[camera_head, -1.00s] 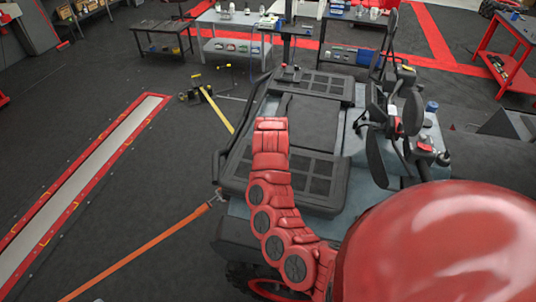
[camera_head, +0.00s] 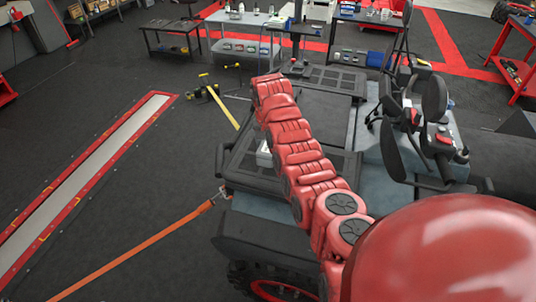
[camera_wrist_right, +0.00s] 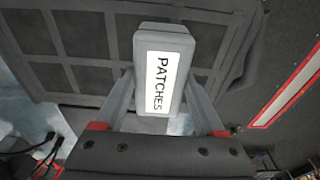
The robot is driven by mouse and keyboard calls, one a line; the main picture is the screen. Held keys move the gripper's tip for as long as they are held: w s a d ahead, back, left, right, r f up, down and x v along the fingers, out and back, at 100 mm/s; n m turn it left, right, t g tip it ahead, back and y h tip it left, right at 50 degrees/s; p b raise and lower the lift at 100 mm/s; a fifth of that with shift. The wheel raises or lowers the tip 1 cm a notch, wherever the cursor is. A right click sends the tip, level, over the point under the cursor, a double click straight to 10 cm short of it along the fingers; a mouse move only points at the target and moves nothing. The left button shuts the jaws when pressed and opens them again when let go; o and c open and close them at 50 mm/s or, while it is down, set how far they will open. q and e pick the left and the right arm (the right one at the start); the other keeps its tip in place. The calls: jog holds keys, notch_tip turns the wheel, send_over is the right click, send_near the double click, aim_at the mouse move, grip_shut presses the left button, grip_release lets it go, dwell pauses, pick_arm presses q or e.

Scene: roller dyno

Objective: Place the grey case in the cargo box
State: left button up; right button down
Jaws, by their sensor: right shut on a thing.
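The grey case (camera_wrist_right: 167,72) has a white label reading PATCHES in the right wrist view. My right gripper (camera_wrist_right: 160,88) is shut on it, with a finger on each side. In the head view a small pale part of the case (camera_head: 264,155) shows left of my right arm; the arm hides the gripper. The case is over dark gridded panels (camera_wrist_right: 75,40) on the vehicle. In the head view the vehicle's dark gridded top (camera_head: 240,165) looks like the cargo box area; I cannot tell whether it is open. My left gripper is not in view.
Black mirrors (camera_head: 434,97) and handlebar controls stand right of my arm. An orange strap (camera_head: 140,247) and a yellow strap (camera_head: 222,108) run from the vehicle to the floor. Tables (camera_head: 243,45) stand behind. Open floor lies left.

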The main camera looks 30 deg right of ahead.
jog(key=shift+w+d, duration=0.1)
jog(key=shift+w, duration=0.15)
jog(key=shift+f, duration=1.85)
jog(key=shift+f+b, duration=0.2)
jog(key=shift+b, duration=0.15)
grip_release()
jog(key=shift+r, duration=0.15)
